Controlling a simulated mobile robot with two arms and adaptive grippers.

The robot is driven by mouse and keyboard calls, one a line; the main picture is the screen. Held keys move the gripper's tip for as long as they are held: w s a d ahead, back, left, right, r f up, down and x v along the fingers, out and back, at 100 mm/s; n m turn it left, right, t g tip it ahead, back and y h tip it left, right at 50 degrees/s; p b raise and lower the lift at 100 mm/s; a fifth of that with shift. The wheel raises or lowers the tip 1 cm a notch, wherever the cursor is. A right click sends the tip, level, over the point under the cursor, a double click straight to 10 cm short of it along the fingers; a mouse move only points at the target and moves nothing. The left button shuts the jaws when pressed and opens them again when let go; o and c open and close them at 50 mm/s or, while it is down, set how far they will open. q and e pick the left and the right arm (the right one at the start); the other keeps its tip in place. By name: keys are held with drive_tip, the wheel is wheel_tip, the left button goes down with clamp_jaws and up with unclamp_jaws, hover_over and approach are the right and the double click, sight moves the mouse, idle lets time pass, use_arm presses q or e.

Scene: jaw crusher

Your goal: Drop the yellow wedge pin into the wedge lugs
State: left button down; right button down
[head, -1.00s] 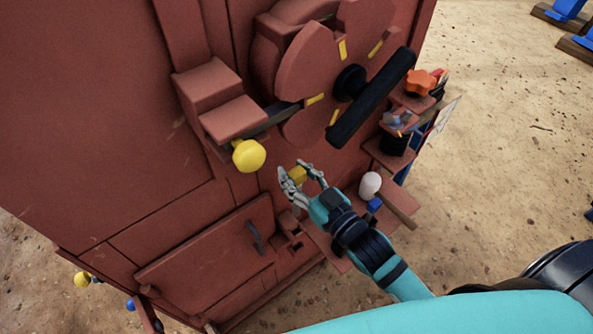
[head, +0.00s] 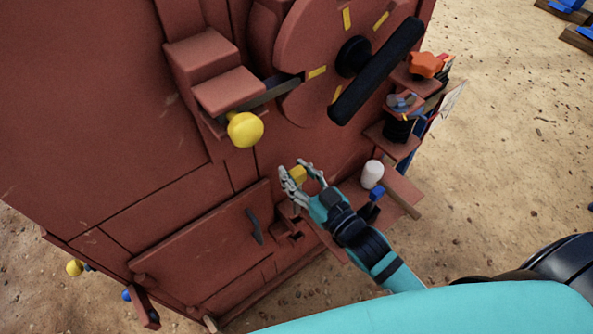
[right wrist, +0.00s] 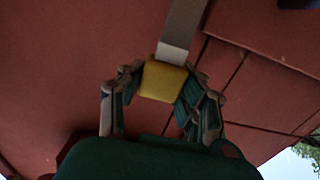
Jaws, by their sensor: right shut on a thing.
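My right gripper (head: 301,179) is shut on the yellow wedge pin (head: 298,175), in front of the red machine's lower front. In the right wrist view the pin's yellow head (right wrist: 163,80) sits between the fingertips, and a flat grey shank (right wrist: 181,30) runs up from it. Small red blocks that look like the wedge lugs (head: 287,229) stand by the right end of the hatch door, just below the gripper in the head view. The hand and arm partly cover that area. The pin is apart from these blocks. My left gripper is not in view.
The hatch door (head: 205,245) has a dark handle (head: 254,226). A yellow ball knob (head: 245,129) on a lever sticks out above the gripper. A white-headed mallet (head: 373,174) lies on a shelf at right. The flywheel (head: 310,60) has a black bar (head: 375,72).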

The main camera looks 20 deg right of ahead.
sight(297, 212)
drive_tip(key=shift+f+b, duration=0.85)
drive_tip(key=shift+f, duration=0.85)
drive_tip(key=shift+f+b, duration=4.65)
drive_tip(key=shift+f, duration=2.35)
drive_tip(key=c, duration=0.8)
unclamp_jaws()
drive_tip(key=shift+s+d+f, duration=0.1)
drive_tip(key=shift+s+f, duration=0.05)
drive_tip(key=shift+s, duration=0.1)
drive_tip(key=shift+v, duration=3.8)
